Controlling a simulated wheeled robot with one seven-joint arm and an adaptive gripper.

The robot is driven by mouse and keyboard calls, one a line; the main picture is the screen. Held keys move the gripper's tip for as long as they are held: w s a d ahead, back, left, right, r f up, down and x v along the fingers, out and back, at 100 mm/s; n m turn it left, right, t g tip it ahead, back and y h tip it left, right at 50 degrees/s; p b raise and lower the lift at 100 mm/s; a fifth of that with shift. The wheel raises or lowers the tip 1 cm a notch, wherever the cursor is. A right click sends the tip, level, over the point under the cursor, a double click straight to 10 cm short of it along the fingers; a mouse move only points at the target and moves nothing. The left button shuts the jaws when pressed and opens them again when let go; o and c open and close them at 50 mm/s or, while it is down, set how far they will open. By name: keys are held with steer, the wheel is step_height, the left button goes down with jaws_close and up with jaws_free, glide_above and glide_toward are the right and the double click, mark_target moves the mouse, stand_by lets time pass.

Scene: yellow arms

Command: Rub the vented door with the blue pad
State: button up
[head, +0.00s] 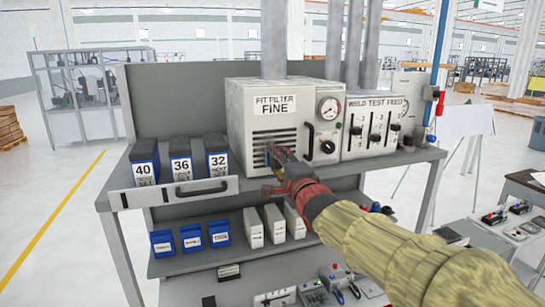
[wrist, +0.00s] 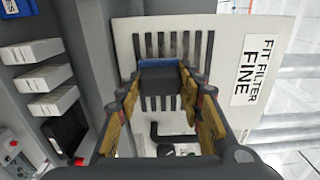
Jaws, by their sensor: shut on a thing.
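The vented door (head: 288,138) is the pale front of a box-shaped unit labelled "FIT FILTER FINE", with dark slots and a black handle. It also shows in the wrist view (wrist: 226,62), turned sideways. My gripper (head: 271,160) is in front of the slots at the door's lower left. In the wrist view, its fingers (wrist: 160,82) are shut on the blue pad (wrist: 158,64), a dark block with a blue edge. The pad lies over the middle of the slots and hides part of them. I cannot tell whether it touches the door.
Boxes marked 40, 36 and 32 (head: 181,160) stand left of the unit, above a drawer front with a handle (head: 201,187). A "WELD TEST FEED" panel (head: 372,125) is on the right. Blue and white boxes (head: 253,228) fill the lower shelf.

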steer(key=shift+a+r+p, duration=0.15)
steer(key=shift+r+p, duration=0.45)
steer(key=shift+r, duration=0.25)
steer(key=shift+s+a+r+b, duration=0.15)
steer(key=shift+s+a+b, duration=0.05)
steer(key=shift+a+b, duration=0.65)
